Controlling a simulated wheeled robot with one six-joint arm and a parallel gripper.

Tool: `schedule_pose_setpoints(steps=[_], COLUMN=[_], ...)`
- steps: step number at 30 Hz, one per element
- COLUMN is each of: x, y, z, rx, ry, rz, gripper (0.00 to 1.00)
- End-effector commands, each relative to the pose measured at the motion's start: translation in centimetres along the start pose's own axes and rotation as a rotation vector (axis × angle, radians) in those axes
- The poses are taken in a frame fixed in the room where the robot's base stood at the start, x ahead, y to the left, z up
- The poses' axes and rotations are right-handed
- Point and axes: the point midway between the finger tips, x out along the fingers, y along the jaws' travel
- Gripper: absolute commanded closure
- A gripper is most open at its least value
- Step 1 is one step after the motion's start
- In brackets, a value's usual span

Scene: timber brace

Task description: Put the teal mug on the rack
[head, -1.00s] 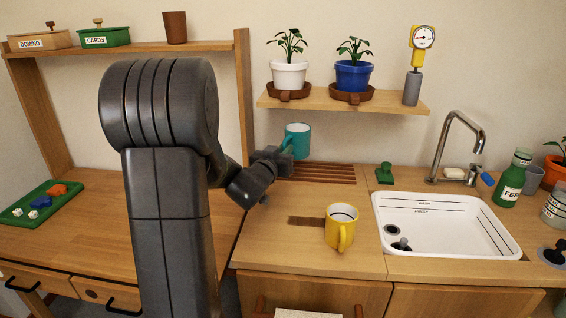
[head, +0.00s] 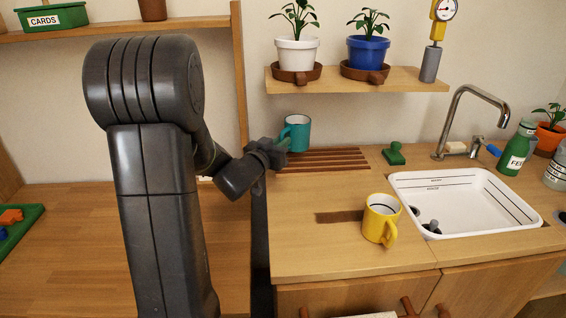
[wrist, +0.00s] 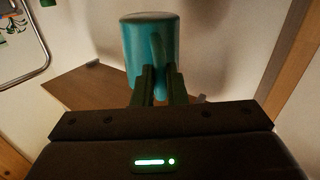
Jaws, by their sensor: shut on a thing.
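The teal mug (head: 298,132) is upright in my gripper (head: 278,147), by the left end of the slatted wooden rack (head: 325,159) at the back of the counter. In the wrist view, my gripper (wrist: 159,86) is shut on the handle of the teal mug (wrist: 141,50). The head view does not show clearly whether the mug's base touches the slats or is just above them. The rack's left end is partly hidden by my gripper and the mug.
A yellow mug (head: 380,220) stands on the counter in front of the rack. A green stamp-like object (head: 394,154) is right of the rack, near the white sink (head: 470,199). A shelf (head: 360,80) with potted plants hangs above. The rack's right part is clear.

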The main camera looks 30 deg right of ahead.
Motion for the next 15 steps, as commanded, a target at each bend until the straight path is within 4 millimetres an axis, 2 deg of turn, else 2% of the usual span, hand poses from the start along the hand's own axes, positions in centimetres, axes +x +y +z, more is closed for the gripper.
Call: schedule_pose_setpoints(steps=[1,8,12,15], x=[0.0,0.0,0.0,0.0], y=[-0.1,-0.2,-0.3,-0.3], z=[0.8,2.6,4.8,5.2], rx=[-0.002,-0.001,-0.002,0.001], ry=[0.001,0.002,0.001,0.003], rz=[0.000,0.000,-0.001,-0.001], gripper=[1.00,1.00,1.00,1.00])
